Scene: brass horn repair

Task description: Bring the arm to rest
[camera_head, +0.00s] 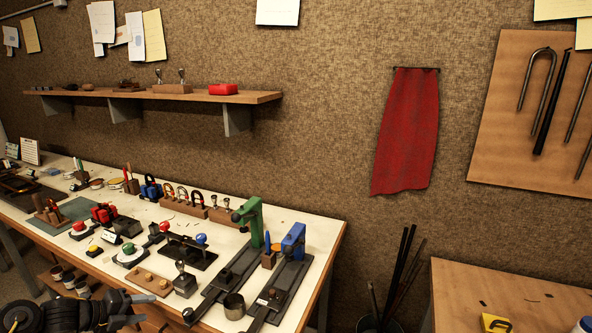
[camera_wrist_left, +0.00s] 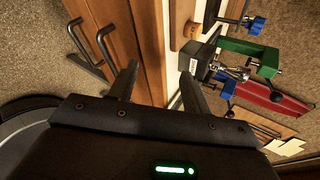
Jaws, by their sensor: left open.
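My left gripper (camera_head: 138,309) shows at the lower left of the head view, dark and low in front of the workbench (camera_head: 335,232). In the left wrist view its two fingers (camera_wrist_left: 158,84) stand well apart, with nothing held between them. The gap faces the wooden front of the bench (camera_wrist_left: 150,50). The gripper looks clear of the tools on the bench top. My right gripper does not show in either view.
Drawer handles (camera_wrist_left: 105,45) stick out in the wrist view. A second table (camera_head: 500,283) stands at right; floor lies between.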

